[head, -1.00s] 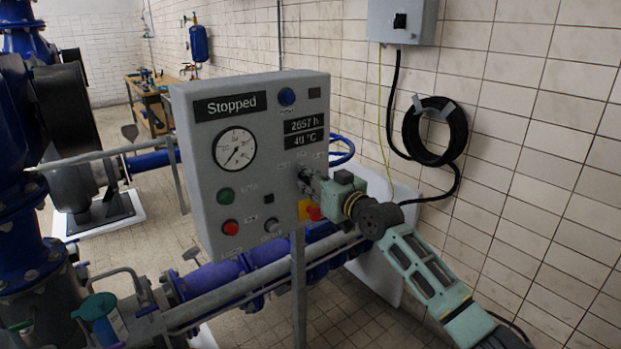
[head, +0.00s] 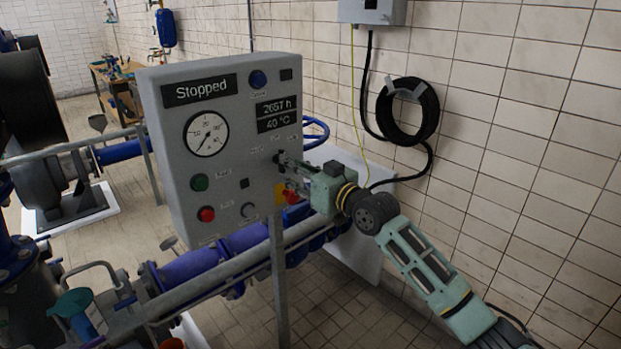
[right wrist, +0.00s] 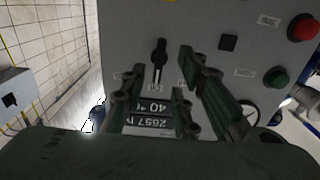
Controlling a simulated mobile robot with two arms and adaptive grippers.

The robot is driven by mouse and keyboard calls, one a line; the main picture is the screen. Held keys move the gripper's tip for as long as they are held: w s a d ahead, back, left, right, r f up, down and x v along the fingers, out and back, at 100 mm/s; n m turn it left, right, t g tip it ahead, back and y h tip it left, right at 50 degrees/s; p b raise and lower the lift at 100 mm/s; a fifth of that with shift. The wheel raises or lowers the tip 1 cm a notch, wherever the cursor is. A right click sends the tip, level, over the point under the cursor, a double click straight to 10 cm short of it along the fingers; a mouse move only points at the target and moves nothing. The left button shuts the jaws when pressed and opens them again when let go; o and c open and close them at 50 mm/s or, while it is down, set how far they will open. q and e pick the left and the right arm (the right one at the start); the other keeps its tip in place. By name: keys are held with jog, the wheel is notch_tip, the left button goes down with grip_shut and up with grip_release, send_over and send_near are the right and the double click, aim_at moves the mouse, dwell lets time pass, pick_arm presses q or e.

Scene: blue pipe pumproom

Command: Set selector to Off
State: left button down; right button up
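The grey control panel (head: 232,165) stands on a post, and its display reads "Stopped". The selector is a small black knob on the panel's right side; in the right wrist view the selector (right wrist: 159,58) shows clearly, with its long handle roughly vertical in that picture. My right gripper (head: 284,160) is at the panel face in front of the selector, which it largely hides in the head view. In the right wrist view my right gripper (right wrist: 160,66) is open, its fingertips on either side of the knob with gaps visible. Contact cannot be told. My left gripper is not in view.
The panel also has a green button (head: 199,182), a red button (head: 206,214), a gauge (head: 206,134) and a red-and-yellow switch (head: 286,194) below my right gripper. Blue pipes (head: 190,279) run behind. A tiled wall with a coiled black hose (head: 408,112) is at right.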

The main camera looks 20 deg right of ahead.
jog(key=v, duration=0.6)
jog(key=shift+s, duration=0.3)
